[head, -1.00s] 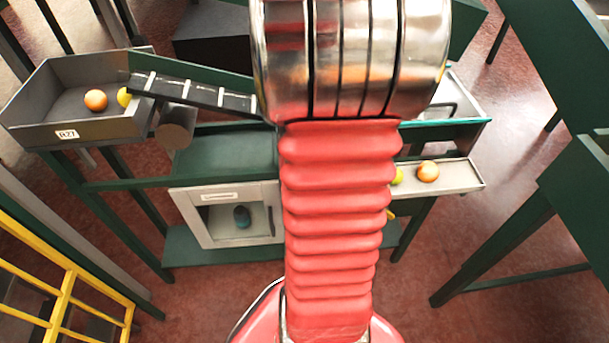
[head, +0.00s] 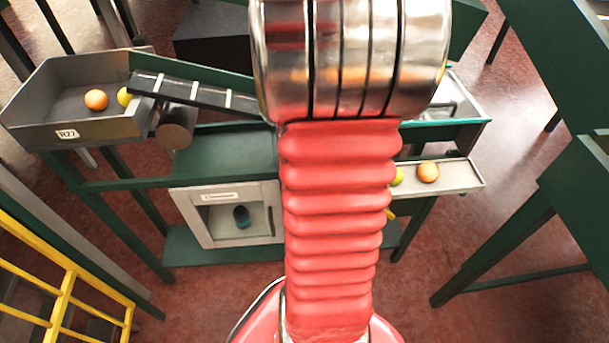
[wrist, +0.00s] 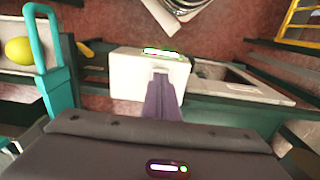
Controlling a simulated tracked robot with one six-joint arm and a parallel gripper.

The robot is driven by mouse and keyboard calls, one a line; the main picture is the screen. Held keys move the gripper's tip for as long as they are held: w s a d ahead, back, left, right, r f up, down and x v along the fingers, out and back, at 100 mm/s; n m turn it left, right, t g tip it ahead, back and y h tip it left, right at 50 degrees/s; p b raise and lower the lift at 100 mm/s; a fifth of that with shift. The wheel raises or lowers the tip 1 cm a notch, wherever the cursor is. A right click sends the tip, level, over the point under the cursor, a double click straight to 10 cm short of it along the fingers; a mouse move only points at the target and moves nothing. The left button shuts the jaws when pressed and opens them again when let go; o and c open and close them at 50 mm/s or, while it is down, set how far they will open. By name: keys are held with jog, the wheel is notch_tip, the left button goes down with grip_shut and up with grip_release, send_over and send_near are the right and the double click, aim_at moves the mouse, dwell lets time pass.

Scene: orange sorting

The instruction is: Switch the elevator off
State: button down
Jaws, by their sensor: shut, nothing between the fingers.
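The elevator (head: 210,96), a dark sloping belt with pale cleats, runs from the grey bin at the left to behind my arm in the head view. In the wrist view, a pale box (wrist: 125,75) with a lit, green-edged strip on its top edge stands straight ahead. My gripper (wrist: 161,76) is shut and empty, with its tips overlapping the near face of this box. I cannot tell whether they touch it. No switch lever or button shows clearly; the fingers cover part of the face. In the head view my arm hides the gripper.
A grey bin (head: 75,131) holds an orange and a yellow fruit. A small tray (head: 455,180) at the right holds fruit. A grey-framed cabinet (head: 190,218) sits below the elevator. A teal handle (wrist: 36,45) rises left of the gripper.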

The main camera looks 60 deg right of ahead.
jog(key=shift+f, duration=0.7)
dwell(1.1)
jog(key=shift+r, duration=0.1)
notch_tip(320, 180, up, 7)
dwell(1.2)
dwell(0.5)
jog(key=shift+s+a+f, duration=0.15)
jog(key=shift+a+f, duration=0.05)
jog(key=shift+f, duration=0.15)
jog(key=w+a+r+n+t, duration=0.1)
jog(key=a+r+n, duration=0.4)
jog(key=a, duration=1)
jog(key=w+a+r+n+t, duration=0.2)
jog(key=a+r+n+t, duration=0.2)
jog(key=a, duration=1.1)
notch_tip(320, 180, up, 3)
jog(key=shift+a+r+n+t, duration=0.2)
jog(key=shift+a+n+t, duration=0.1)
jog(key=shift+a+n, duration=0.1)
